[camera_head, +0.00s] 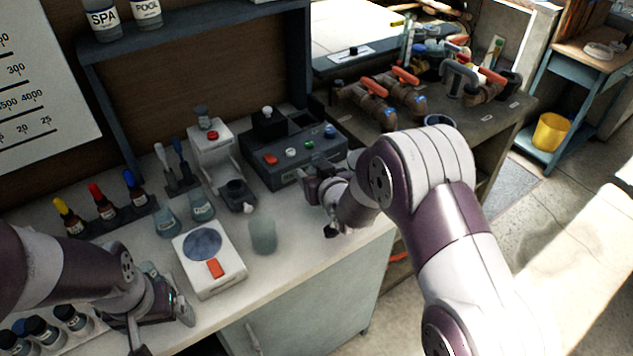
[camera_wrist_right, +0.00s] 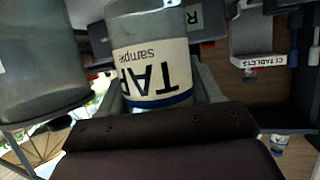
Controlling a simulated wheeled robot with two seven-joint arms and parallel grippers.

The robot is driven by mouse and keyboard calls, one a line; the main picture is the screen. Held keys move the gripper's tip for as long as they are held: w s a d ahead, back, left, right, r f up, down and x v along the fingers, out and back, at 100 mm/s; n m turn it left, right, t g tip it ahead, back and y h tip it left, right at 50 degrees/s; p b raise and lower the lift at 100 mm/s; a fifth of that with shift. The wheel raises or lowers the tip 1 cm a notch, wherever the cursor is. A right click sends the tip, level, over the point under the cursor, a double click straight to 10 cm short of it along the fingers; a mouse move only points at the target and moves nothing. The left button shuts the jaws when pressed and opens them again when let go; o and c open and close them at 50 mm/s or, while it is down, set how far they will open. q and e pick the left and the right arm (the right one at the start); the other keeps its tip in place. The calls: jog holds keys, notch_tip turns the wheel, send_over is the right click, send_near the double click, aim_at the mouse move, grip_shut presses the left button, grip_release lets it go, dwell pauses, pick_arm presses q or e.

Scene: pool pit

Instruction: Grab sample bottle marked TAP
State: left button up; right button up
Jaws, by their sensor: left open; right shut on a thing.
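The sample bottle marked TAP (camera_wrist_right: 155,60) shows in the right wrist view, with a white label, dark letters and a blue band. It appears upside down in that picture. My right gripper (camera_wrist_right: 160,100) is shut on it, with a finger on either side. In the head view my right gripper (camera_head: 322,200) is over the bench's right part, beside the grey control box; I cannot make out the bottle there. My left gripper (camera_head: 162,328) is open at the bench's lower left, near a white rack of bottles (camera_head: 75,318).
A clear beaker (camera_head: 263,236) stands left of my right gripper; a large clear vessel (camera_wrist_right: 40,60) fills the wrist view's left. A white scale (camera_head: 225,275), dropper bottles (camera_head: 105,205) and the grey control box (camera_head: 290,160) crowd the bench. Bottles marked SPA (camera_head: 104,22) and POOL (camera_head: 148,12) stand on the shelf.

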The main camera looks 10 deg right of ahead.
pick_arm(q)
jog(key=shift+f, duration=0.2)
pick_arm(e)
jog(key=s+d+r, duration=0.7)
jog(key=s, duration=0.2)
jog(key=shift+s+d+r, duration=0.1)
jog(key=shift+r, duration=0.05)
pick_arm(q)
jog(key=shift+r, duration=0.1)
dwell(1.2)
